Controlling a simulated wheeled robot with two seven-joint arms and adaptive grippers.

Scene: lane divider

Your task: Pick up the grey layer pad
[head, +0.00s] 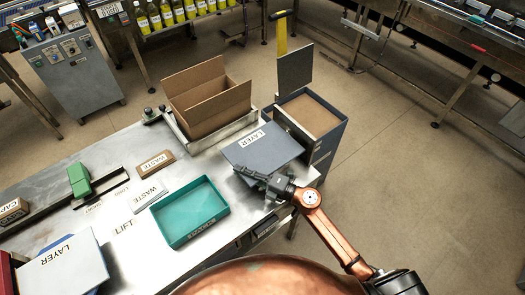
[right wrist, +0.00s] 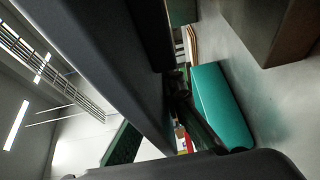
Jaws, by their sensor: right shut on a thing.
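The grey layer pad (head: 268,150) is a flat dark grey sheet with a white LAYER label, at the right end of the metal table. My right gripper (head: 266,182) is shut on its near edge. In the right wrist view a large dark slab, which looks like the pad (right wrist: 105,55), runs diagonally close to the camera. The fingertips are mostly hidden, and I cannot tell if the pad is clear of the surface under it. A second, paler LAYER sheet (head: 68,272) lies at the table's lower left. My left gripper is not in view.
A teal tray (head: 190,212) stands left of my gripper; it also shows in the right wrist view (right wrist: 218,105). An open cardboard box (head: 207,98) stands behind the pad. A dark bin (head: 322,118) is at the right. Floor at right is clear.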

